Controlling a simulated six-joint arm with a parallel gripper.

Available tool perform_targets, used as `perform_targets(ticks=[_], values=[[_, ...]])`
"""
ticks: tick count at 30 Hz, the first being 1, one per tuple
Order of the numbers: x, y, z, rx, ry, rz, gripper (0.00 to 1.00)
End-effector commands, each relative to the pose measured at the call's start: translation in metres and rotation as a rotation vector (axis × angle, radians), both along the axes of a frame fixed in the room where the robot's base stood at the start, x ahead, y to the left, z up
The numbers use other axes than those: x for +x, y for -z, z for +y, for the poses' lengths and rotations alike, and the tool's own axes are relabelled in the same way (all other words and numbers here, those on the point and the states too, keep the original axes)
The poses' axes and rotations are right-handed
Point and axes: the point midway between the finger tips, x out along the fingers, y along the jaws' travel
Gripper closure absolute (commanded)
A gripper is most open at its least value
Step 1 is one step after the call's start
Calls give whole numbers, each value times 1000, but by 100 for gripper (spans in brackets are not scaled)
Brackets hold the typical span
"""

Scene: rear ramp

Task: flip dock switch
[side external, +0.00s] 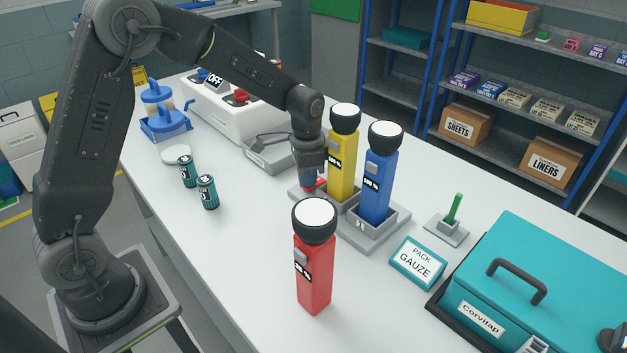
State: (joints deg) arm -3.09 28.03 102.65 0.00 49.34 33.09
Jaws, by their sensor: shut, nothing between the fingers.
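A grey dock (375,240) on the white table holds a yellow flashlight (342,160) and a blue flashlight (377,185), both upright. My gripper (313,182) points down over the dock's left end, left of the yellow flashlight. It is shut and empty. A small red part (318,186) shows right at its fingertips; whether they touch it, and whether it is the switch, I cannot tell. A red flashlight (314,265) stands upright on the table in front of the dock. Behind, a white unit (225,112) carries an OFF sign (214,80), a red knob (241,96) and a blue knob.
A grey tray (262,160) lies behind my gripper. Batteries (207,192) stand to the left. A gauze sign (417,262), a green peg on a grey base (452,215) and a teal case (535,270) are right of the dock. The left front table is clear.

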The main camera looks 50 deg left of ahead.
Motion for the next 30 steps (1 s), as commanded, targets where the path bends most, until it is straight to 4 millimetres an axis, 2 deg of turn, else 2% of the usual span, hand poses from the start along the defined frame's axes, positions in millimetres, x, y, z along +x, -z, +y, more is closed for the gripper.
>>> perform_targets(ticks=[13,30], values=[[0,3,0,0,0,0,100],[0,-41,0,0,0,-2,100]])
